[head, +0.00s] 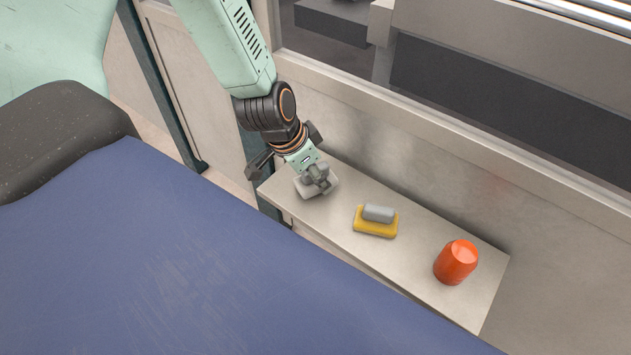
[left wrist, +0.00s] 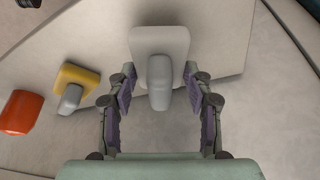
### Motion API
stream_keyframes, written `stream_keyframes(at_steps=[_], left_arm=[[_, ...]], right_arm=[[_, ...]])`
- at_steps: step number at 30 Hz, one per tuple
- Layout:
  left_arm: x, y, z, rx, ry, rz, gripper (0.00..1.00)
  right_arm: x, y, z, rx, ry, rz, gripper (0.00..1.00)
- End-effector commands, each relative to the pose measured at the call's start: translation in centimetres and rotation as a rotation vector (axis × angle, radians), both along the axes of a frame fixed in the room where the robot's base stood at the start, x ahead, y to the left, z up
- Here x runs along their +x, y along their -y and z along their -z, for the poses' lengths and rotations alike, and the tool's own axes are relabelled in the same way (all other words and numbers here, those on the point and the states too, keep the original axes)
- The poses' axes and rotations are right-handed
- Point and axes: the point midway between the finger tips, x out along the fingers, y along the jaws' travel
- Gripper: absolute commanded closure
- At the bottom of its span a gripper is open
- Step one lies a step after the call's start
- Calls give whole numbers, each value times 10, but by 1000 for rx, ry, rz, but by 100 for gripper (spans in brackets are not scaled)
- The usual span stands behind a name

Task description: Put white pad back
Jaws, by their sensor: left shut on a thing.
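The white pad (head: 304,189) is a pale block with a grey grip on top, at the left end of the narrow shelf (head: 420,277). It also shows in the left wrist view (left wrist: 160,40), with its grip (left wrist: 160,85) between the fingers. My left gripper (head: 317,178) comes down over the pad and is shut on its grip. The fingers hide part of the pad in the head view. I cannot tell whether the pad touches the shelf or hangs just above it. My right gripper is not in view.
A yellow pad (head: 371,228) with a grey grip lies mid-shelf, right of the white pad. An orange-red cup-like object (head: 456,262) stands near the shelf's right end. A machine wall (head: 440,150) rises behind the shelf. A large blue surface (head: 180,260) fills the front.

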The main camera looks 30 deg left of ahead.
Motion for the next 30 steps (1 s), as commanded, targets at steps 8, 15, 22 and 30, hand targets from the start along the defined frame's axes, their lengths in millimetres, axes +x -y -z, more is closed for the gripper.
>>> stream_keyframes(at_steps=[8, 15, 22, 30], left_arm=[[0, 0, 11, 0, 0, -2, 85], [0, 0, 14, 0, 0, -1, 48], [0, 0, 13, -1, 0, -2, 28], [0, 0, 13, -1, 0, -2, 26]], right_arm=[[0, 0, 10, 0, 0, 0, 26], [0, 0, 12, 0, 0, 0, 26], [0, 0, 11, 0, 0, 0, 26], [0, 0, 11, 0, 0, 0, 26]])
